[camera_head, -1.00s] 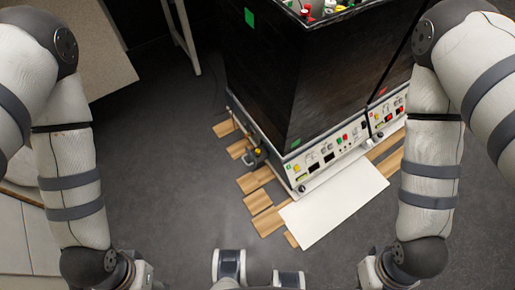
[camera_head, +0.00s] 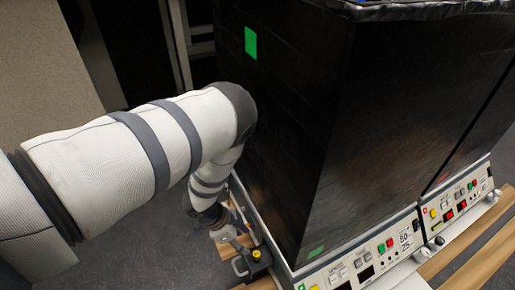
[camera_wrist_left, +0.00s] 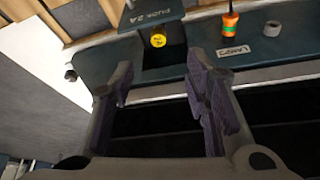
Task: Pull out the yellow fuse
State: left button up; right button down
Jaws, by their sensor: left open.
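The yellow fuse (camera_wrist_left: 158,40) is a small round yellow cap with dark lettering, on a dark panel near a label reading 2A, at the top middle of the left wrist view. My left gripper (camera_wrist_left: 163,88) is open and empty, its two fingers spread below the cap, apart from it. In the head view a yellow round piece (camera_head: 256,254) sits on a small black fitting at the lower corner of the black cabinet. My left arm reaches down beside the cabinet there; its gripper is small and partly hidden. My right gripper is not in view.
The black cabinet (camera_head: 290,120) fills the right of the head view, with a white control panel (camera_head: 388,245) along its base. Wooden planks (camera_head: 465,262) lie below.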

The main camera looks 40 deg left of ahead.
aim_at(256, 253)
pick_arm(q)
jog(key=b+x, duration=0.4)
jog(key=x, duration=0.7)
jog(key=shift+s+f+b, duration=0.1)
jog(key=shift+s+b, duration=0.1)
jog(key=shift+b, duration=0.2)
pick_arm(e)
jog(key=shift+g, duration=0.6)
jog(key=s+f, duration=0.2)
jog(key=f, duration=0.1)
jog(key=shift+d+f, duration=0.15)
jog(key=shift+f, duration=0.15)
pick_arm(q)
grip_shut()
jog(key=shift+r, duration=0.2)
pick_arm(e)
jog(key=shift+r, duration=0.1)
pick_arm(q)
jog(key=shift+r+p, duration=0.5)
jog(key=shift+r, duration=0.1)
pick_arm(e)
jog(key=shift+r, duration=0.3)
pick_arm(q)
jog(key=shift+r, duration=0.1)
jog(key=shift+r+p, duration=0.35)
jog(key=shift+r, duration=0.15)
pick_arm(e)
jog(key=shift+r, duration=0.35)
